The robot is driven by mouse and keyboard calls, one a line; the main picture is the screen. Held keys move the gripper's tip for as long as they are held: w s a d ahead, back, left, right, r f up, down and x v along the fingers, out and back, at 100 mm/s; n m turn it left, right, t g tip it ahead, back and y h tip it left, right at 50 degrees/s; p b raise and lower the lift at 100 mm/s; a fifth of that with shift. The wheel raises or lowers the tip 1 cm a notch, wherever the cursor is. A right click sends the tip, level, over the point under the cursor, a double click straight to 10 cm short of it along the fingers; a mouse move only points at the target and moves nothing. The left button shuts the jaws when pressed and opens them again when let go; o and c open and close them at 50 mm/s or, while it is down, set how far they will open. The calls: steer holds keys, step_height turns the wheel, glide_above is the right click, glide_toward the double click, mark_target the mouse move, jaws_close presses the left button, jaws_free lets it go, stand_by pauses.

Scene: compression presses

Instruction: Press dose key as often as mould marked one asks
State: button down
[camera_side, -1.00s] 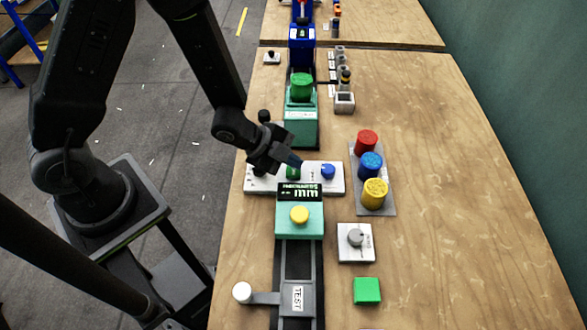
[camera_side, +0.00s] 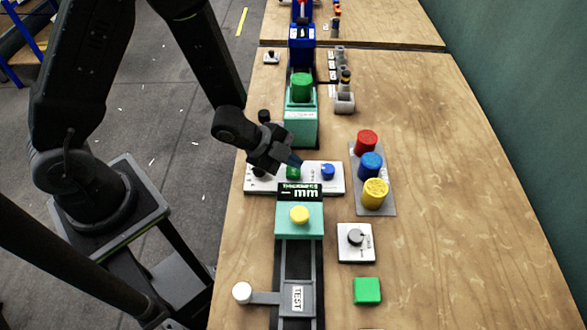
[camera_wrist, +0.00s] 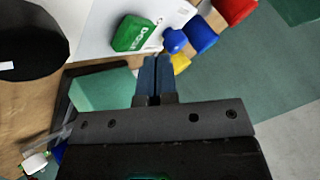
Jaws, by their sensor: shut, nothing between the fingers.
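The green dose key (camera_side: 293,172) sits on a white panel, between a dark knob and a blue key (camera_side: 327,171). In the wrist view the dose key (camera_wrist: 132,33) shows its "DOSE" label. My gripper (camera_side: 296,162) is shut and empty, with its blue-grey fingertips close above the dose key in the side view. In the wrist view my gripper (camera_wrist: 157,62) appears just beside the key; contact cannot be told. A teal unit (camera_side: 285,218) with a yellow button and a dark display (camera_side: 300,192) stands in front. The display's marks are too small to read surely. I cannot make out which mould is marked one.
Red, blue and yellow cylinders (camera_side: 370,165) stand on a grey plate at the right. A white dial box (camera_side: 356,243) and a green block (camera_side: 367,290) lie nearer. A green cylinder (camera_side: 301,86) stands on a teal unit behind. The table's right side is clear.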

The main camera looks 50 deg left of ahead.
mark_target(293, 172)
steer(key=shift+f, duration=0.15)
stand_by(0.6)
steer(key=shift+f, duration=0.3)
steer(key=shift+f, duration=0.5)
stand_by(0.7)
stand_by(0.3)
steer(key=shift+r, duration=0.95)
steer(key=shift+r, duration=2.5)
stand_by(0.4)
